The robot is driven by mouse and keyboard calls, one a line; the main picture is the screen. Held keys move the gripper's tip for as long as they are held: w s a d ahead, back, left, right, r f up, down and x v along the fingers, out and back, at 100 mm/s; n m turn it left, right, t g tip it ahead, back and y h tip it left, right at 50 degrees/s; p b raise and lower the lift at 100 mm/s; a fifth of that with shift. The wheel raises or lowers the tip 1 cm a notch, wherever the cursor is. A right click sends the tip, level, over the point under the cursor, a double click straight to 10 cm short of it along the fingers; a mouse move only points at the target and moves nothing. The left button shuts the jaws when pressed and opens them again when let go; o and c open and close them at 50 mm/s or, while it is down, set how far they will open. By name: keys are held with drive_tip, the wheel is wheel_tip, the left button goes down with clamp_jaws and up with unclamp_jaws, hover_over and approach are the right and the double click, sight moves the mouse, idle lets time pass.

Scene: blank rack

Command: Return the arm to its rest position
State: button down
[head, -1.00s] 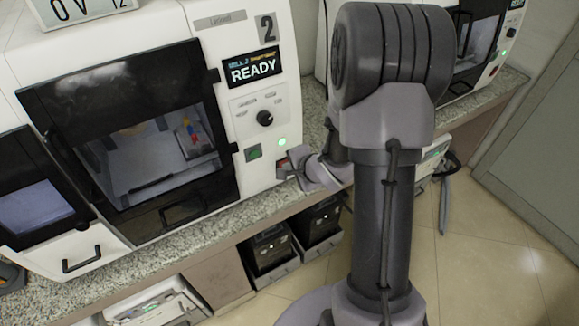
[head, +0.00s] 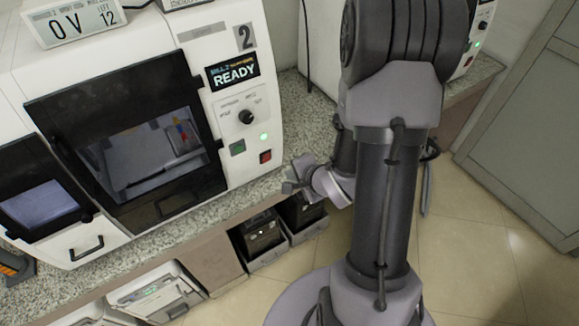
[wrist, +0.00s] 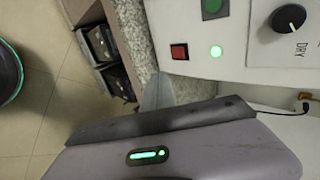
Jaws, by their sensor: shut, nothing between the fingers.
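My gripper (head: 290,178) shows in the head view just in front of the counter edge, right of machine 2 and below its red switch. It is shut and empty, apart from the machine. My arm rises in front of the camera and hides part of the counter behind it. In the wrist view my gripper (wrist: 157,92) points toward the counter edge, with the machine's red switch and green light above it.
Machine 2 (head: 200,50) reads READY, its dark door (head: 60,110) down. The red switch (head: 265,157) is on its front. Black bins (head: 260,235) sit under the granite counter (head: 235,190). A grey cabinet (head: 530,150) stands at right. Tiled floor (head: 470,230) between is clear.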

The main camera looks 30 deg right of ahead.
drive_tip(key=shift+s, duration=0.1)
idle(0.3)
drive_tip(key=s+a+r+n+g+h+b, duration=0.1)
drive_tip(key=s+a+r+n+b, duration=0.1)
drive_tip(key=a+r+n+b, duration=0.3)
drive_tip(key=s+r+n+g+h+b, duration=0.1)
drive_tip(key=s+r+n, duration=0.15)
drive_tip(key=r, duration=0.45)
drive_tip(key=s+a+r+n+y, duration=0.1)
drive_tip(key=s+a+r+n, duration=0.1)
drive_tip(key=s+a, duration=0.4)
drive_tip(key=s+a+r+n+g+y+b, duration=0.1)
drive_tip(key=s+a+r+n+y, duration=0.1)
drive_tip(key=s+a, duration=0.4)
drive_tip(key=shift+r+n+y, duration=0.3)
drive_tip(key=shift+r+n, duration=0.05)
drive_tip(key=shift+n, duration=0.5)
